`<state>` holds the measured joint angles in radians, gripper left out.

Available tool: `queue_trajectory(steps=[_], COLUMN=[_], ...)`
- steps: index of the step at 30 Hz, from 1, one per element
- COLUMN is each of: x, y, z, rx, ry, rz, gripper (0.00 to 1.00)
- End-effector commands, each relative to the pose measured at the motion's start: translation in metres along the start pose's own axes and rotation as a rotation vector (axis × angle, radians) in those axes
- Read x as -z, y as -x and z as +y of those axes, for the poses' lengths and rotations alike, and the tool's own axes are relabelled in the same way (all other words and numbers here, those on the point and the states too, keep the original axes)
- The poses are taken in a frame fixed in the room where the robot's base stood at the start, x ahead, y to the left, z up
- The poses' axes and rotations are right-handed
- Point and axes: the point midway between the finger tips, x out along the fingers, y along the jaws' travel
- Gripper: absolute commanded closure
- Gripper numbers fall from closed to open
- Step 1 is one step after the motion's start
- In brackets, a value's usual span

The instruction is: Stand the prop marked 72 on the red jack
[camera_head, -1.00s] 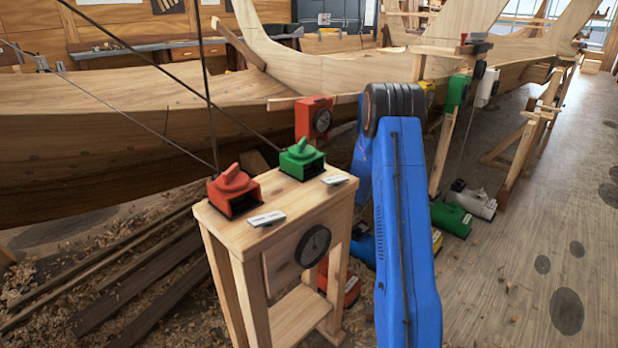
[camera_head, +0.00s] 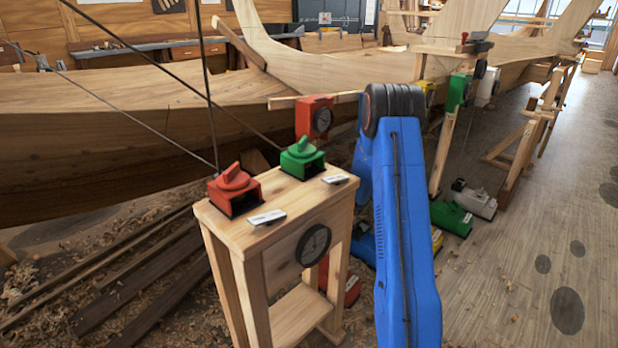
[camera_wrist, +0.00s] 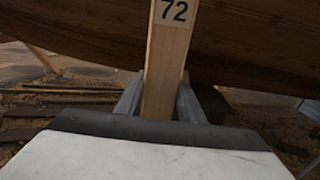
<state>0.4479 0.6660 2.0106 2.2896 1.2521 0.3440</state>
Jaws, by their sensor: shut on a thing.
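The prop marked 72 (camera_wrist: 165,75) is a pale wooden post with a black number on a light label in the wrist view. It runs up out of the top of that view, and its lower end is hidden behind my gripper's housing. My gripper (camera_wrist: 160,100) is shut on it, one grey finger on each side. In the head view my blue arm hides the gripper and the prop. A red jack (camera_head: 352,288) is partly visible low on the floor behind the wooden stand, mostly covered by the stand's leg and my arm.
The hull (camera_head: 110,140) fills the left and back. Green (camera_head: 450,217) and white (camera_head: 475,200) jacks stand right of my arm. The right floor is open.

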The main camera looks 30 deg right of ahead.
Motion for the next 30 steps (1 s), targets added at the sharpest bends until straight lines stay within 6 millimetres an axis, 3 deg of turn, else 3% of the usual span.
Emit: queue_trajectory(steps=[27, 28, 30], x=[-0.0001, -0.0001, 0.0], y=[-0.0032, -0.0032, -0.0032], z=[0.0001, 0.0001, 0.0001], rx=[0.0, 0.0, 0.0], ry=[0.0, 0.0, 0.0], rz=[0.0, 0.0, 0.0], gripper=[1.0, 0.6, 0.44])
